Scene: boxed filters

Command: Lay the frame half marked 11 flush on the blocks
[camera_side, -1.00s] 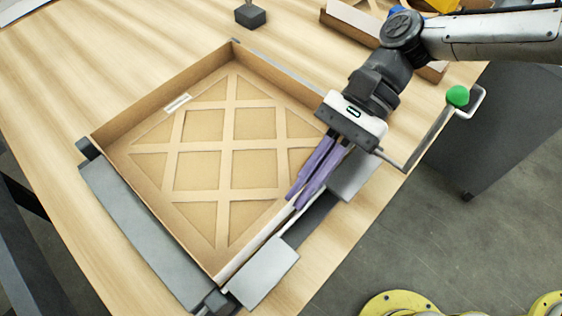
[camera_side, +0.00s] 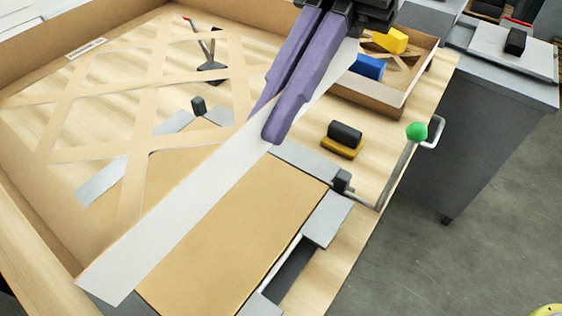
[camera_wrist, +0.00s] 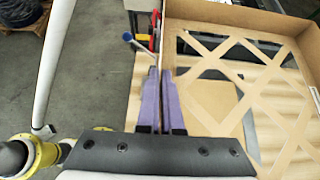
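The cardboard frame half (camera_side: 141,95), a shallow tray with a lattice floor, is held up and fills the left of the side view. It also shows in the wrist view (camera_wrist: 262,92). Its small white label (camera_side: 87,48) is too small to read. My gripper (camera_side: 268,122), with purple fingers, is shut on its white-faced side wall (camera_side: 185,222). In the wrist view my gripper (camera_wrist: 160,128) has the wall between its fingers. The grey blocks (camera_side: 327,222) stand on the table below. A flat tan panel (camera_side: 240,235) lies among them, partly hidden by the frame half.
A cardboard tray (camera_side: 375,100) with a blue piece (camera_side: 368,66) and a yellow piece (camera_side: 390,40) stands at back right. A black-and-yellow block (camera_side: 343,138) lies before it. A green-knobbed lever (camera_side: 417,131) stands at the table's right edge. A grey cabinet (camera_side: 470,130) is beyond.

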